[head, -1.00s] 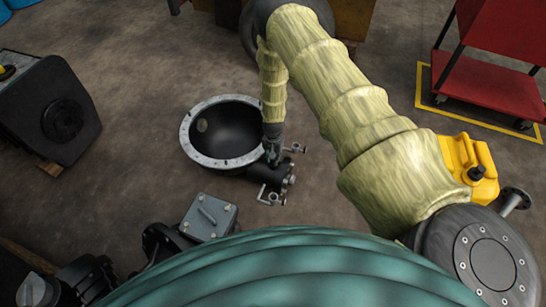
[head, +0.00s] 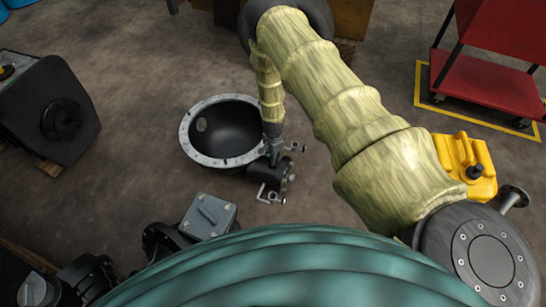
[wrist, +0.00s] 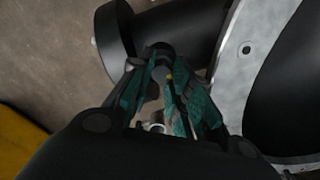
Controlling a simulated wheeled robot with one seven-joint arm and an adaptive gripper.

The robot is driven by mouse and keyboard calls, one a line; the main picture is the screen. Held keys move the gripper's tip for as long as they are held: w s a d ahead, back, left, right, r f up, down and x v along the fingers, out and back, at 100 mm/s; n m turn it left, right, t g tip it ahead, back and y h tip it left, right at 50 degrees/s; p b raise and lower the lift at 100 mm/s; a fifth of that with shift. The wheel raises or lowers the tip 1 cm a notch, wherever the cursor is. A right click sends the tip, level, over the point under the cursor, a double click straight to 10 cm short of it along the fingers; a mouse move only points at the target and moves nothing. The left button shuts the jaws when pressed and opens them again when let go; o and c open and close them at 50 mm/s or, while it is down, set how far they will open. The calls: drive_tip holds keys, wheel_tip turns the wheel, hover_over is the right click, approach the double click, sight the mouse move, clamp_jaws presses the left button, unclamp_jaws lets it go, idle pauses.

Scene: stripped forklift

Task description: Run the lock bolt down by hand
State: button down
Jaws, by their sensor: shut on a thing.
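My gripper (head: 272,157) reaches down to the dark cylindrical housing (head: 268,174) beside the flanged bowl. In the wrist view my gripper (wrist: 165,78) has green-padded fingers that come together at their tips, against a small dark piece in front of the black tube (wrist: 170,35). The piece is mostly hidden by the fingers, and I cannot make out whether it is the lock bolt. A small brassy spot shows between the fingers. A bright round metal part (wrist: 154,127) shows lower down between them.
The bowl's pale bolted flange (head: 186,135) is close on the left in the head view. Small metal levers (head: 268,197) stick out near the housing. A grey box (head: 208,216), a yellow can (head: 466,168) and a red cart (head: 485,90) stand around. Bare floor lies between.

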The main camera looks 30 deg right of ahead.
idle(0.4)
drive_tip(key=c, duration=1.3)
unclamp_jaws()
drive_tip(key=shift+r, duration=0.15)
wheel_tip(320, 180, up, 12)
drive_tip(key=shift+f, duration=0.1)
drive_tip(key=s+a+f+n, duration=0.1)
drive_tip(key=s+a+n, duration=0.25)
drive_tip(key=s, duration=0.75)
drive_tip(key=s+a+f+n, duration=0.15)
drive_tip(key=s+n, duration=0.35)
drive_tip(key=s, duration=0.6)
drive_tip(key=s+a+n, duration=0.3)
drive_tip(key=s+n, duration=0.2)
drive_tip(key=s, duration=0.6)
drive_tip(key=s+a+r+n+p, duration=0.1)
drive_tip(key=s+a+r+n, duration=0.25)
drive_tip(key=s, duration=0.25)
drive_tip(key=shift+m, duration=0.3)
wheel_tip(320, 180, up, 21)
drive_tip(key=p, duration=2)
drive_tip(key=shift+d+r+p, duration=0.1)
drive_tip(key=shift+d+p, duration=0.05)
drive_tip(key=shift+p, duration=0.2)
